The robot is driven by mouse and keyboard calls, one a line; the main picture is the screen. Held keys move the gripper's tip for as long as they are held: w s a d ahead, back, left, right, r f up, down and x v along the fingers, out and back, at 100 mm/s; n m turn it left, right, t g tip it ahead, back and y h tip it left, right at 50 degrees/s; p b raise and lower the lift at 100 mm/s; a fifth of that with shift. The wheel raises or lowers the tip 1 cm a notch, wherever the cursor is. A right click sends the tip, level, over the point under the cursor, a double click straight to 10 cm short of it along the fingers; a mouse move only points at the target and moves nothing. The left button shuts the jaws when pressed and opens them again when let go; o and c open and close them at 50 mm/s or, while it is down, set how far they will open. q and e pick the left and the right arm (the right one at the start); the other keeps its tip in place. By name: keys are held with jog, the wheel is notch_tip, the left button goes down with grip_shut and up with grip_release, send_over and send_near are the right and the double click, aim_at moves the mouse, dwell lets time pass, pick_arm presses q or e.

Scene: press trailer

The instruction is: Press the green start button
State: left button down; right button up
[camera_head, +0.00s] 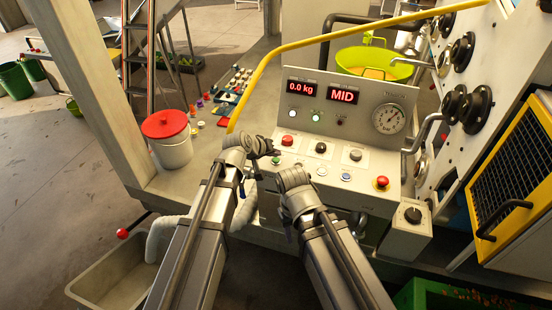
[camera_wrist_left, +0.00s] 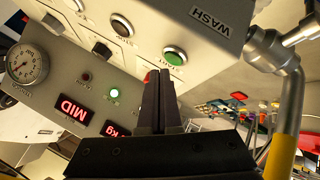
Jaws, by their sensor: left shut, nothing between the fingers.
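The green start button (camera_wrist_left: 174,57) is a round green cap in a silver ring on the control panel, beside a START label in the left wrist view. In that view my left gripper (camera_wrist_left: 160,74) has its dark fingers together, with nothing between them. The fingertips appear just beside the button, overlapping its edge region; contact cannot be told. In the head view my left gripper (camera_head: 272,153) is over the left end of the sloped panel (camera_head: 372,158), where the green button is mostly hidden by it. My right arm reaches the panel's front edge, but its fingers do not show.
A red button (camera_head: 287,140) and a black knob (camera_head: 321,147) are on the panel near the gripper. A red emergency knob (camera_head: 382,182) is at the right. A yellow rail (camera_head: 330,38) arches over the left side. A red-lidded bucket (camera_head: 168,138) stands left of the panel.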

aim_at(275, 162)
pick_arm(q)
notch_tip(275, 162, up, 5)
jog(key=p, duration=0.5)
dwell(0.4)
dwell(0.5)
jog(key=s+a+f+m+g+y+b, duration=0.2)
jog(key=s+f, duration=0.2)
jog(key=s, duration=0.4)
jog(key=s+a+f+m+g+y+b, duration=0.1)
jog(key=s+f+g+y+b, duration=0.1)
jog(key=s+f, duration=0.3)
jog(key=s+a+f+m+g+y+b, duration=0.2)
jog(key=s+f, duration=0.3)
jog(key=s, duration=0.7)
jog(key=shift+s+a+m+g+y+b, duration=0.3)
jog(key=shift+s+g+y+b, duration=0.1)
jog(key=shift+g+b, duration=0.4)
dwell(0.9)
